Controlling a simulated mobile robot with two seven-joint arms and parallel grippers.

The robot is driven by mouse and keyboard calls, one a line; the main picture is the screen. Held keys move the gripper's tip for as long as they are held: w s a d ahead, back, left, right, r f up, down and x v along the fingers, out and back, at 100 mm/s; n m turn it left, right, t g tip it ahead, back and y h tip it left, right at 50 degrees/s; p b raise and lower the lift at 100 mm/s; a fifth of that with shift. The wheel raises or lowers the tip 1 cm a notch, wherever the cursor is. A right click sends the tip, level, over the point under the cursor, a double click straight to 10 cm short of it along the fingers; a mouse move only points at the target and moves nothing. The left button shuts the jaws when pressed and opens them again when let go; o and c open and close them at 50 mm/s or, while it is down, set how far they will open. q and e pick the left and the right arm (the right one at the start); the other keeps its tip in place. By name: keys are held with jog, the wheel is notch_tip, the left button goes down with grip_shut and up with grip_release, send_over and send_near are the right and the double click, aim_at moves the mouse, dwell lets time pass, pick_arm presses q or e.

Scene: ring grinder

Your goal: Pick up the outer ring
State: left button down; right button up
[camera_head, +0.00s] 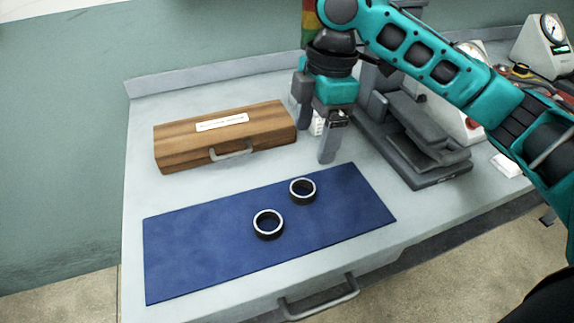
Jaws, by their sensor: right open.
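Two dark rings with bright metallic rims lie on a blue mat (200,250). One ring (268,224) is near the middle of the mat, and the other ring (303,191) is a little farther back and to the right. They are apart, and I cannot tell which one is the outer ring. My right gripper (314,143) hangs above the bench behind the mat, right of the wooden case. It is open with its fingers pointing down, and no ring is between them. My left gripper is not in view.
A wooden case (180,147) with a handle stands at the back left. A dark grey machine (430,175) stands right of my right gripper. A dial gauge unit (545,45) is at the far right. A drawer handle (320,299) juts from the bench front. The left of the mat is clear.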

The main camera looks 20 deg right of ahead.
jog(key=b, duration=0.1)
send_over(303, 195)
jog(key=f, duration=0.7)
jog(key=shift+d, duration=0.25)
jog(key=f+b, duration=0.1)
jog(key=f, duration=0.4)
jog(key=shift+a, duration=0.2)
jog(key=shift+f, duration=0.4)
jog(key=shift+c, duration=0.3)
jog(key=c, duration=1.1)
jog(key=shift+r, duration=0.15)
jog(key=shift+c, duration=0.2)
